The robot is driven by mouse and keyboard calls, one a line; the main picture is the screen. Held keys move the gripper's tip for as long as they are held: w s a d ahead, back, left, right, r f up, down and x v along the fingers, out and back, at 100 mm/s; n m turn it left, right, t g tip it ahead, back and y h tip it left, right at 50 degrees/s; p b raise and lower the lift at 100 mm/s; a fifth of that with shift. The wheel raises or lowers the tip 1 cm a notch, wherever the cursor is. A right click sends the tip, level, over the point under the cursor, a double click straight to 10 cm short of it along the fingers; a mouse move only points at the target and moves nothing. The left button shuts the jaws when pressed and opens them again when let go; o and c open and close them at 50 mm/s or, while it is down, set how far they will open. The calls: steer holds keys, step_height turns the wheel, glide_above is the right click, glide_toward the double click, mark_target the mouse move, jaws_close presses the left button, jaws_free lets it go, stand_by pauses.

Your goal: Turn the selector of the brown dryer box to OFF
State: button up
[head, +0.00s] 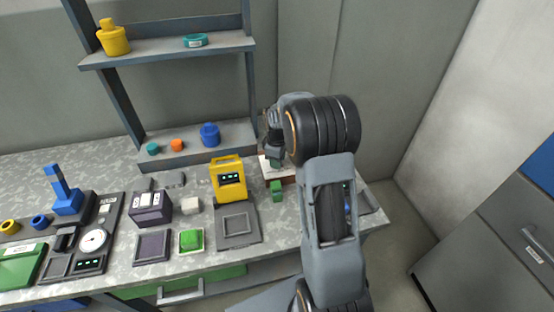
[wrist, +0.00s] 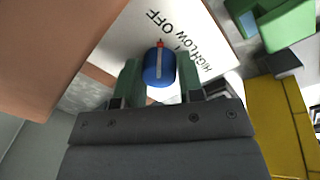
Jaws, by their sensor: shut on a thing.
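The brown dryer box (wrist: 146,38) has a white panel lettered OFF, LOW and HIGH. Its selector (wrist: 158,70) is a blue knob with a white line and a red tip. The tip points up in the wrist view, around OFF and LOW; I cannot tell exactly which one. My gripper (wrist: 160,82) has its two green fingers on either side of the knob and is shut on it. In the head view the box (head: 287,180) is mostly hidden behind my arm, with my gripper (head: 274,158) over its panel.
A shelf (head: 205,142) with blue, orange and teal pieces stands behind. Several other devices fill the bench's left side.

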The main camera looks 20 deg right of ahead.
steer(key=shift+w+r, duration=0.1)
stand_by(0.3)
steer(key=o, duration=0.9)
steer(key=r, duration=1.3)
steer(key=shift+s+a+r, duration=0.3)
steer(key=shift+r, duration=0.05)
